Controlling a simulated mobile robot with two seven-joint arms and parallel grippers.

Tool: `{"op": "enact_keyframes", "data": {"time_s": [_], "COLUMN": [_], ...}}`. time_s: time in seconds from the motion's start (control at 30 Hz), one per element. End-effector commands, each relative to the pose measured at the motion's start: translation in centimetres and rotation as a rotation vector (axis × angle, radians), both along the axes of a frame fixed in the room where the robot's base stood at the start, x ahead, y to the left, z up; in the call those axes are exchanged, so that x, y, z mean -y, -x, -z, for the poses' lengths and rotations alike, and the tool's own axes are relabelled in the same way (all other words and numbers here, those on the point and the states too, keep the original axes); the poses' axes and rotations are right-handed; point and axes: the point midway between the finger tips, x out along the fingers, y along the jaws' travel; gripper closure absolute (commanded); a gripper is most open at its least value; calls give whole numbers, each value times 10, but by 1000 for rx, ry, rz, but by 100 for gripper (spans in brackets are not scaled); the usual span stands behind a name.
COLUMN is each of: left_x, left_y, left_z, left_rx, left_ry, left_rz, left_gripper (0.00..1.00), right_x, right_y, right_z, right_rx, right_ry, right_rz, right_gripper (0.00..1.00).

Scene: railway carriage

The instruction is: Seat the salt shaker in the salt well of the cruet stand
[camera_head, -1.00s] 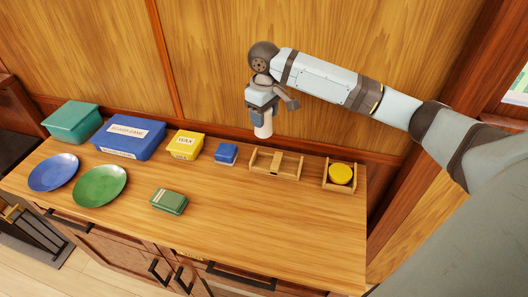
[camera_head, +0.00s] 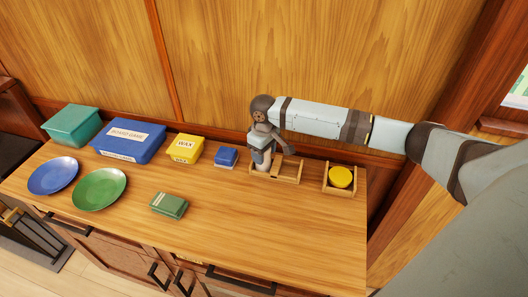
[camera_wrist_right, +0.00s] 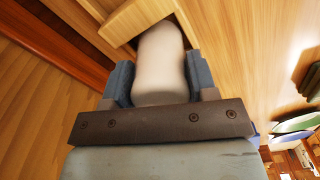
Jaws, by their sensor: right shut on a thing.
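The salt shaker (camera_wrist_right: 160,62) is a pale, smooth cylinder between the two fingers of my right gripper (camera_wrist_right: 160,85). In the head view my right gripper (camera_head: 262,163) is at the left end of the wooden cruet stand (camera_head: 291,181), with the pale shaker (camera_head: 264,167) showing below it. The stand has a left and a right bay with a bar between them. In the wrist view the shaker's far end meets the stand's wood (camera_wrist_right: 135,17). The gripper hides the left bay, so I cannot tell how deep the shaker sits. My left gripper is not in view.
A small blue box (camera_head: 226,156) stands close left of the stand. A wooden holder with a yellow round lid (camera_head: 340,177) stands to the right. A yellow wax box (camera_head: 185,148), a green tin (camera_head: 169,205) and two plates are farther left. The front right of the counter is clear.

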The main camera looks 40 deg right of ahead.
Motion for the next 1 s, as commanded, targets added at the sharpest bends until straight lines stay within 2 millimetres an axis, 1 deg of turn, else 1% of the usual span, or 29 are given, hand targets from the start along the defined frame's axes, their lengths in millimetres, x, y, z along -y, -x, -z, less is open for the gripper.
{"op": "enact_keyframes", "data": {"time_s": [0.17, 0.2, 0.3, 0.53, 0.63, 0.77, 1.0], "left_x": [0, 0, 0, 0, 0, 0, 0], "left_y": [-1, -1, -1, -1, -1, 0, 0], "left_z": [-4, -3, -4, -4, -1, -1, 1], "left_rx": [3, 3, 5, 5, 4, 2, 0], "left_ry": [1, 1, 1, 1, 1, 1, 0], "left_rz": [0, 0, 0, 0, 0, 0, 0], "left_gripper": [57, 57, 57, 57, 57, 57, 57], "right_x": [0, 0, 0, 0, 0, 0, 0], "right_y": [0, 0, 0, 0, 0, -1, -1], "right_z": [1, 2, 2, 2, -1, -18, -70], "right_rx": [0, 0, 0, 0, 1, 2, 4], "right_ry": [0, 0, 0, 0, 1, -1, -1], "right_rz": [0, 0, 0, 0, 0, 1, -1], "right_gripper": [74, 43, 22, 22, 22, 22, 22]}}
